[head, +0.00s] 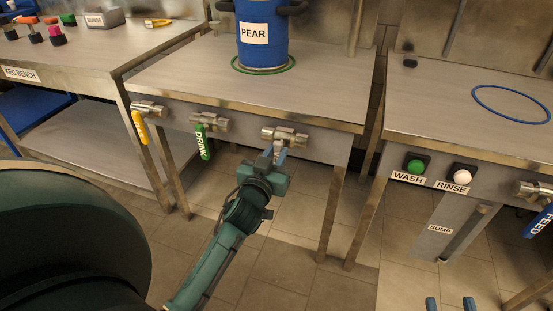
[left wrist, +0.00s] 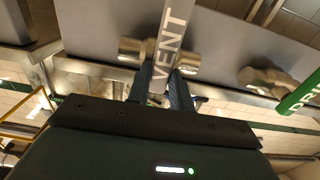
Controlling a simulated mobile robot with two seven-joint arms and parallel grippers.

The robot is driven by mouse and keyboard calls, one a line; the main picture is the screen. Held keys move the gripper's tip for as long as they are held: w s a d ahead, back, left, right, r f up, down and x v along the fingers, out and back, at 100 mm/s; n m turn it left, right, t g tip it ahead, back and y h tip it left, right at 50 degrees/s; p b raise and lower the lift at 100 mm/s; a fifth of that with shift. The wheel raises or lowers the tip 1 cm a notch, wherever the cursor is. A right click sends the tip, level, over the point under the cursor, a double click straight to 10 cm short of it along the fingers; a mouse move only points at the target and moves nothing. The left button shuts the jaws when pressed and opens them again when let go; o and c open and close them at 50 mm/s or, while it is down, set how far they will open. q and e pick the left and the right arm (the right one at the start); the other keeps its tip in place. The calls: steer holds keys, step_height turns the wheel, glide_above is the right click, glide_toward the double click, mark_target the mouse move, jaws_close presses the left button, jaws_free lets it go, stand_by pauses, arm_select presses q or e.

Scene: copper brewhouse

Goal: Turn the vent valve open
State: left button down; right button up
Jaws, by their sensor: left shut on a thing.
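The vent valve (head: 285,137) is a brass-coloured body on the front of the middle bench, the rightmost of three valves there. Its grey handle, lettered VENT (left wrist: 174,38), fills the top middle of the left wrist view. In the head view the handle hangs below the valve body and is mostly hidden by my gripper. My left gripper (head: 275,155) is shut on this handle, with one finger on each side in the left wrist view (left wrist: 165,95). My right gripper (head: 450,304) shows only two blue fingertips, set apart, at the bottom edge, with nothing between them.
A blue PEAR keg (head: 263,50) stands on the bench above. The right bench has WASH (head: 415,167) and RINSE (head: 462,173) buttons and a blue FEED handle (head: 539,221).

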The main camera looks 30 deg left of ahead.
arm_select(q)
steer(key=c, duration=1.4)
jaws_free()
steer(key=shift+s, duration=0.1)
